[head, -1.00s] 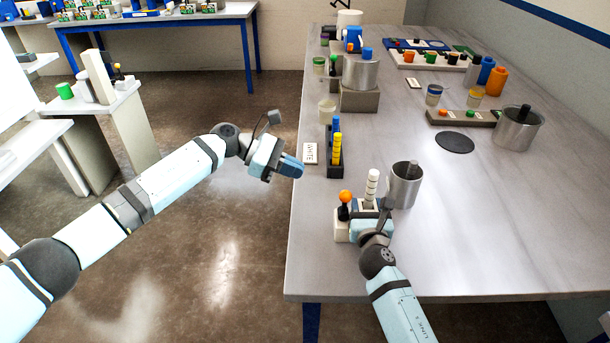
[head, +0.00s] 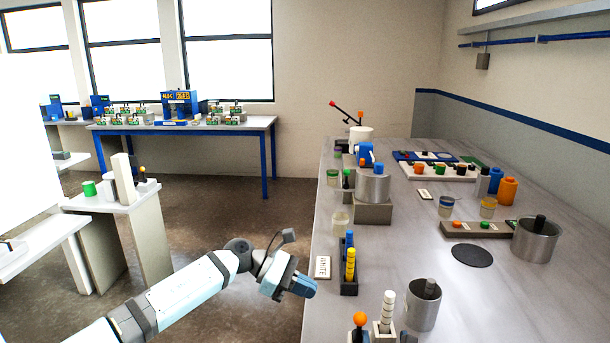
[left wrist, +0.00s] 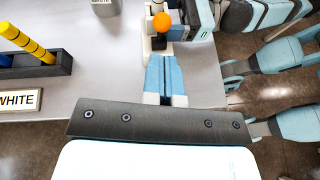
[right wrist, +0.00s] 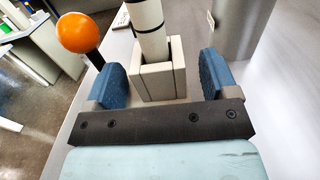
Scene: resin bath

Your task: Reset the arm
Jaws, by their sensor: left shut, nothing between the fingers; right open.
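My left gripper (head: 300,284) is shut and empty, off the table's left edge beside the WHITE sign (head: 322,267). Whether the fingers touch the holder I cannot tell. The orange ball (right wrist: 78,33) is left of it. In the head view the right gripper is below the frame or nearly so.
A metal beaker with a dark rod (head: 422,308) stands right of the stick. A black rack with yellow and blue sticks (head: 349,275) is near the left table edge. A metal pot (head: 373,186), cups and bottles stand further back.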

